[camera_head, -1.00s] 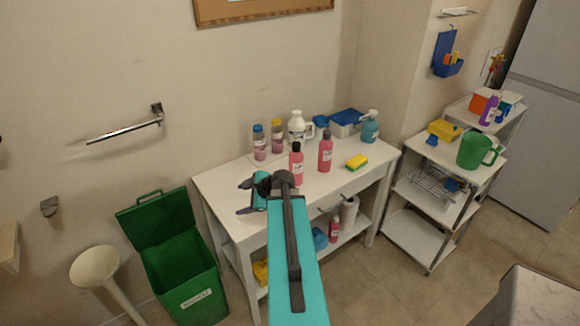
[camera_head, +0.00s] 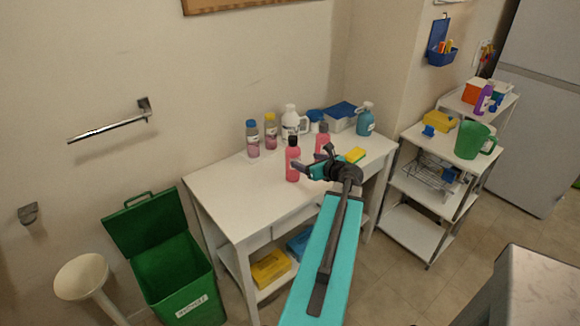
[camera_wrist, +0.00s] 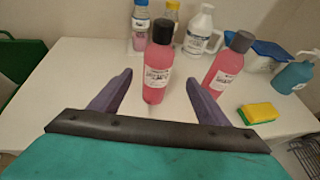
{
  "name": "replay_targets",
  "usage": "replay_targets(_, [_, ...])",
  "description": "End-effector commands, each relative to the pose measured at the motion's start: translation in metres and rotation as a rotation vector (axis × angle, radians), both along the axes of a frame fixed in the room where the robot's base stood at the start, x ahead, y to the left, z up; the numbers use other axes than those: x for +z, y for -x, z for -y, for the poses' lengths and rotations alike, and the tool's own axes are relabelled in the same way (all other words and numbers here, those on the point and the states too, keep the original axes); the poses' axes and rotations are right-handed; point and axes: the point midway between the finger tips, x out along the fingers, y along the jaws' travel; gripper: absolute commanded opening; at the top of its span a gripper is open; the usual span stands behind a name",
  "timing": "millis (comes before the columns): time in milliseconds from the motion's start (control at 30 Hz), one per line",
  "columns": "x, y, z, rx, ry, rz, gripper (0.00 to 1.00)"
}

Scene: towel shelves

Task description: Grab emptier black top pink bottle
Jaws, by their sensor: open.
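Two pink bottles with dark tops stand upright on the white table. The left pink bottle (camera_head: 292,165) is nearer the front; it also shows in the wrist view (camera_wrist: 157,72). The right pink bottle (camera_head: 322,139) is partly hidden by my gripper in the head view; it shows in the wrist view (camera_wrist: 225,68). I cannot tell which holds less. My gripper (camera_head: 312,160) is open and empty, low over the table. In the wrist view the left bottle stands beyond and between the fingers (camera_wrist: 159,78), apparently untouched; the right bottle is outside the right finger.
Behind stand a blue-capped bottle (camera_head: 252,140), a yellow-capped bottle (camera_head: 270,131), a white jug (camera_head: 290,122) and a teal spray bottle (camera_head: 365,122). A yellow-green sponge (camera_head: 355,154) lies at right. The table's (camera_head: 225,190) left part is clear.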

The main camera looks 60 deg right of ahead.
Motion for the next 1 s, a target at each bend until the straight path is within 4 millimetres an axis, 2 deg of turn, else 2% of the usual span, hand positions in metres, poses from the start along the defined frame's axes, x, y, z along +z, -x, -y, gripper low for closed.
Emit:
replay_targets(567, [-0.003,-0.01,-0.001,0.007,-0.003,0.004,0.69])
replay_targets(1000, [-0.02,-0.048,0.018,0.008,-0.003,0.003,0.69])
